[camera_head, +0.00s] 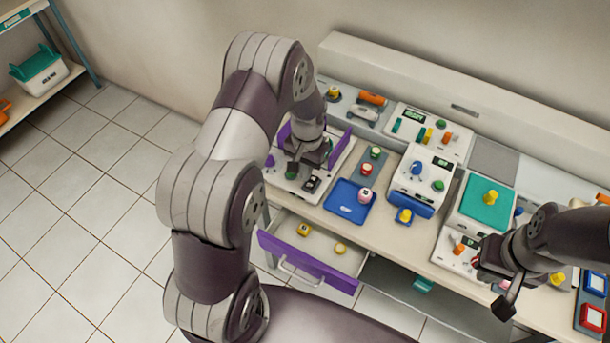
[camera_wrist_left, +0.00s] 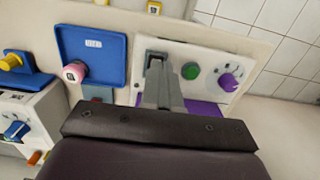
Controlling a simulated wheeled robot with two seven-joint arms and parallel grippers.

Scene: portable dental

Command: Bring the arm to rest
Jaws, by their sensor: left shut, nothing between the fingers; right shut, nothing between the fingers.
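My left gripper (camera_head: 308,160) is over the white device with purple side panels (camera_head: 283,179) at the left end of the bench. In the left wrist view, my left gripper (camera_wrist_left: 158,68) is shut and empty, its tips at or just above the black switch (camera_wrist_left: 157,57) on that device. I cannot tell whether they touch. A green button (camera_wrist_left: 191,70) and a purple knob (camera_wrist_left: 229,82) sit beside it. My right gripper (camera_head: 500,290) is shut and empty at the right, in front of the bench's devices.
A blue tray (camera_head: 349,201) with a pink-capped jar (camera_head: 365,195) lies right of the left gripper. The purple-fronted drawer (camera_head: 308,262) stands open below, holding small yellow items. A white device (camera_head: 424,177) and a teal pad (camera_head: 487,203) stand farther right. Floor at left is clear.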

